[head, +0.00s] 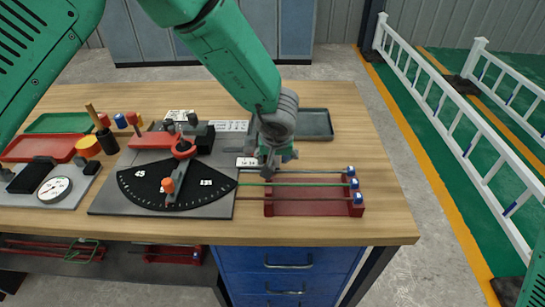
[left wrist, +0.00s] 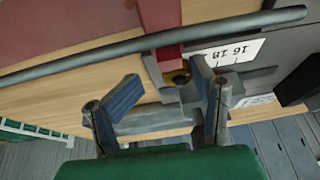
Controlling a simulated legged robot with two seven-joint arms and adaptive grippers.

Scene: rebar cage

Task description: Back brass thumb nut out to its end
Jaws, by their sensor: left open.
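The brass thumb nut (left wrist: 178,77) shows as a small yellow-brown piece in the left wrist view, partly hidden by grey metal beside one finger. It lies at the end of a red bar (left wrist: 160,22). My left gripper (left wrist: 167,74) is open, with its two blue-padded fingers spread and the nut nearer the right-hand finger; I cannot tell whether they touch. In the head view my left gripper (head: 274,163) is low over the bench, between the black angle plate and the red rod rack; it hides the nut there. My right gripper is not in view.
A red rack (head: 315,208) holds several rods with blue ends. A dark rod (left wrist: 110,50) crosses the left wrist view close to the fingers. The black angle plate (head: 178,190) and a grey tray (head: 316,124) flank my gripper. The bench's right side is clear.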

